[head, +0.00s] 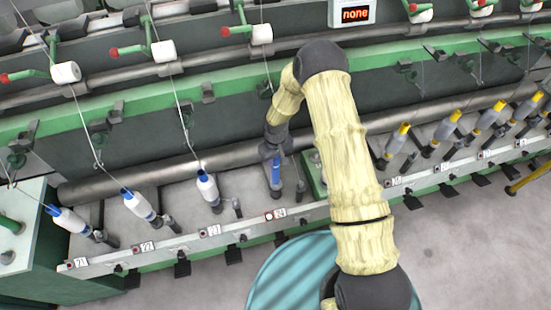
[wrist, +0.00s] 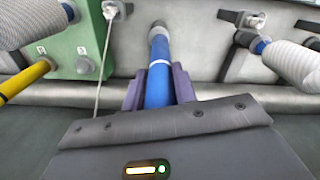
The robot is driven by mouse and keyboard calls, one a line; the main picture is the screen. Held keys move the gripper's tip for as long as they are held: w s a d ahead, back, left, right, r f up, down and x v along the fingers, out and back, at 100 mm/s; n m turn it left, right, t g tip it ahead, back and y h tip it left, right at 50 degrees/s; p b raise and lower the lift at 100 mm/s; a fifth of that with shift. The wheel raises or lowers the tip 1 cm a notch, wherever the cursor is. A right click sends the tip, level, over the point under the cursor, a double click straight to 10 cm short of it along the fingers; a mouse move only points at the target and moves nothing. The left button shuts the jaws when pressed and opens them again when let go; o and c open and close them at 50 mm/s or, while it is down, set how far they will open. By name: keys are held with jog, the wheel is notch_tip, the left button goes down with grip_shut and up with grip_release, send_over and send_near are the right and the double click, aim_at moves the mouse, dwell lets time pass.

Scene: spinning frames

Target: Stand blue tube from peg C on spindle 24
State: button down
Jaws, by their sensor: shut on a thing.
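A blue tube (head: 276,173) stands roughly upright below my gripper (head: 274,143), near the number 24 label (head: 280,213). In the wrist view my gripper (wrist: 158,88) is shut on the blue tube (wrist: 158,80), with a purple finger on each side. The tube has a pale band, and its far end points at the grey machine deck. The tube's lower end lines up with the place of spindle 24. The spindle itself is hidden, so I cannot tell whether the tube is seated on it or just above it. I cannot make out peg C.
Wound white bobbins on blue tubes (head: 207,187) stand at positions 21 to 23, to the left. Several yellow-topped bobbins (head: 397,140) stand to the right. A yellow tube (wrist: 25,78) and a green box (wrist: 75,45) are left in the wrist view. Threads (head: 181,103) hang from above.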

jog(key=shift+d+f+b, duration=0.25)
jog(key=shift+f+b, duration=0.2)
jog(key=shift+f, duration=0.25)
jog(key=shift+a+f+b, duration=0.1)
jog(key=shift+f+b, duration=0.2)
jog(key=shift+b, duration=0.05)
dwell(0.4)
jog(key=c, duration=1)
grip_release()
jog(key=shift+c, duration=0.2)
notch_tip(320, 180, up, 18)
jog(key=b, duration=0.3)
jog(key=shift+f+b, duration=0.25)
jog(key=shift+b, duration=0.15)
